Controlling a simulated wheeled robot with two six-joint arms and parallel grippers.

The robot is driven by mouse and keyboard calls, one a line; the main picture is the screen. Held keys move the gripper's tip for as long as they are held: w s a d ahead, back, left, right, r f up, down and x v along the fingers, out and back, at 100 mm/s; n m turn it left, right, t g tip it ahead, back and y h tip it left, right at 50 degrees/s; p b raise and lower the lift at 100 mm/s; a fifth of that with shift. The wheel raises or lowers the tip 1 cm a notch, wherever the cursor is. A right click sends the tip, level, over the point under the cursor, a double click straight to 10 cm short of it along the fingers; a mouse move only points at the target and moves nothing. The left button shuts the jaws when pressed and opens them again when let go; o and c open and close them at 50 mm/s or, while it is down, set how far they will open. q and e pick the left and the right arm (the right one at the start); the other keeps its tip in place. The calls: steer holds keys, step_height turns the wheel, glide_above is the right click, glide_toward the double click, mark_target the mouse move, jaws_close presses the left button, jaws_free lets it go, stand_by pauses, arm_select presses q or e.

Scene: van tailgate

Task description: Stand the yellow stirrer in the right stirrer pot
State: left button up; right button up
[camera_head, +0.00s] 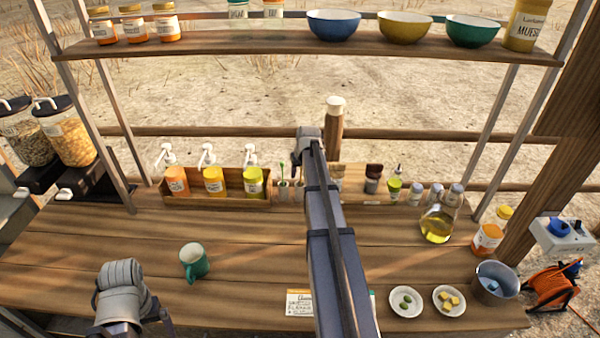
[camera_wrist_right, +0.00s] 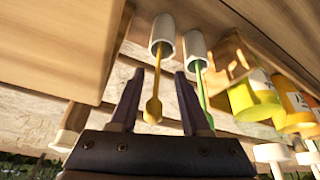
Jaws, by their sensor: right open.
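The yellow stirrer (camera_wrist_right: 153,108) stands in the right stirrer pot (camera_wrist_right: 163,36), which shows on the left in the right wrist view because that view is turned over. Its wide end points out of the pot. My right gripper (camera_wrist_right: 159,75) is open, with one finger on each side of the stirrer. The other pot (camera_wrist_right: 195,48) holds a green stirrer (camera_wrist_right: 202,90), which also shows in the head view (camera_head: 281,170).
A wooden box (camera_head: 233,186) with several pump bottles stands left of the pots. Small jars and an oil bottle (camera_head: 437,222) stand to the right. A green mug (camera_head: 194,262) is on the counter (camera_head: 245,245), whose middle is mostly clear. A shelf (camera_head: 240,43) runs above.

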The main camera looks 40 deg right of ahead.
steer(key=shift+r, duration=0.15)
steer(key=p+v, duration=1.1)
steer(key=v, duration=0.1)
stand_by(0.3)
